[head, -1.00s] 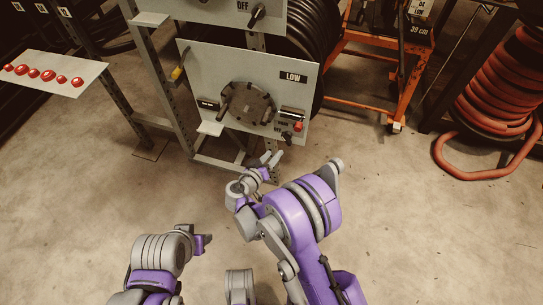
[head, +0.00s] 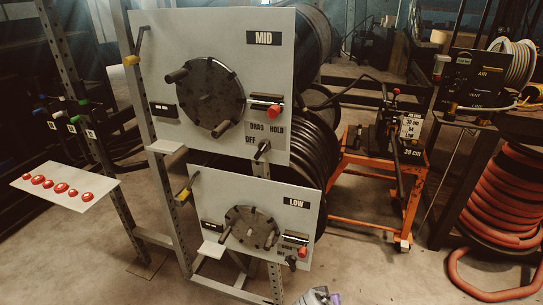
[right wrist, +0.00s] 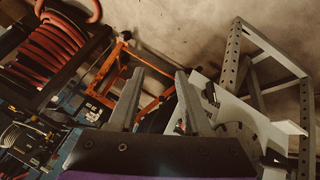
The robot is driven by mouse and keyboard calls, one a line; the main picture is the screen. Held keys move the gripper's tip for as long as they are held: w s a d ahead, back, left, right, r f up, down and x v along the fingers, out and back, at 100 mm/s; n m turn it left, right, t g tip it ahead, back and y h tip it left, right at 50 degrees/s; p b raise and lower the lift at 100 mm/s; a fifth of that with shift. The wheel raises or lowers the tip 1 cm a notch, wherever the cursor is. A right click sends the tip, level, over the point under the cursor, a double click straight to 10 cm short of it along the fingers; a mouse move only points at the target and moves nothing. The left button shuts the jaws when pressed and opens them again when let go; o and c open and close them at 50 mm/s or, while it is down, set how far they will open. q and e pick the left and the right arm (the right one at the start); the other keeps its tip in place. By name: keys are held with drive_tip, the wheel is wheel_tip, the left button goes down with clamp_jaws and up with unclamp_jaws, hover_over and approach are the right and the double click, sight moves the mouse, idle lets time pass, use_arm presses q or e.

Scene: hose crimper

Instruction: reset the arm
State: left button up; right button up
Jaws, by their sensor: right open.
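My right gripper (right wrist: 160,74) shows in the right wrist view, its two grey fingers apart with nothing between them. Beyond it to the right is a pale panel with a dark round disc (right wrist: 240,135). In the head view only a small grey and purple piece of my arm (head: 318,297) shows at the bottom edge. The rest of that arm is hidden below the frame. My left gripper is in neither view now.
The reel rack carries a MID panel (head: 273,75) above a LOW panel (head: 305,225), with handles and knobs sticking out. A plate with red discs (head: 105,187) juts out at left. An orange cart (head: 350,192) and red hose coil (head: 500,200) stand right.

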drive_tip(key=s+d+r+g+y+p, duration=0.1)
drive_tip(key=s+r+y, duration=0.1)
drive_tip(key=s, duration=0.9)
drive_tip(key=s+d+r+g+y, duration=0.1)
drive_tip(key=s+r+y, duration=0.15)
drive_tip(key=s, duration=0.75)
use_arm(q)
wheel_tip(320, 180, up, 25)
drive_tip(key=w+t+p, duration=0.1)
drive_tip(key=p, duration=1.9)
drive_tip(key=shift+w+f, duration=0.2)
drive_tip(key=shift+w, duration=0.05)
use_arm(e)
wheel_tip(320, 180, up, 23)
drive_tip(key=w+t, duration=0.1)
drive_tip(key=shift+w+a, duration=0.2)
drive_tip(key=shift+w, duration=0.15)
